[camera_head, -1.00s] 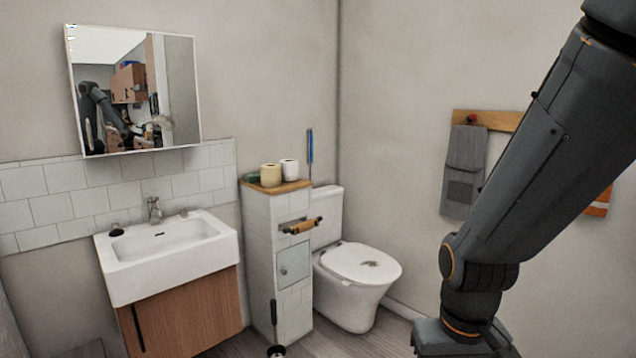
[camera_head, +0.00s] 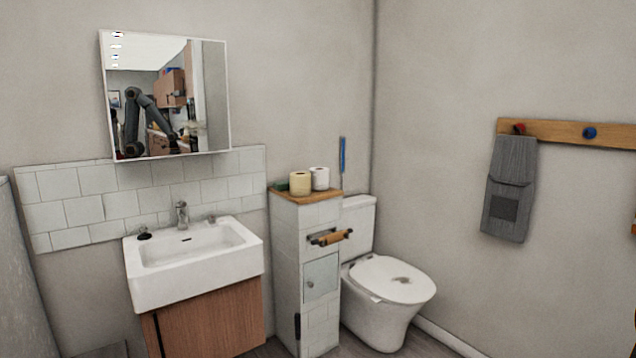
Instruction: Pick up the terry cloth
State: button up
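A grey terry cloth (camera_head: 509,190) hangs folded from the red peg of a wooden peg rail (camera_head: 562,132) on the right wall. A darker square patch shows on its lower part. My gripper is not directly in view. My dark arm shows only as a small reflection in the mirror (camera_head: 167,97), too small to tell the gripper's state.
A white sink (camera_head: 195,262) on a wooden cabinet stands at left. A tiled pillar (camera_head: 309,222) with two paper rolls stands beside a white toilet (camera_head: 389,285). A blue peg (camera_head: 589,132) on the rail is bare. The wall below the cloth looks clear.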

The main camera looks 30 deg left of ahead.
aim_at(284, 185)
jog(key=z, duration=0.1)
jog(key=i, duration=1.7)
jog(key=u, duration=0.65)
jog(key=i, duration=0.9)
jog(key=u, duration=0.65)
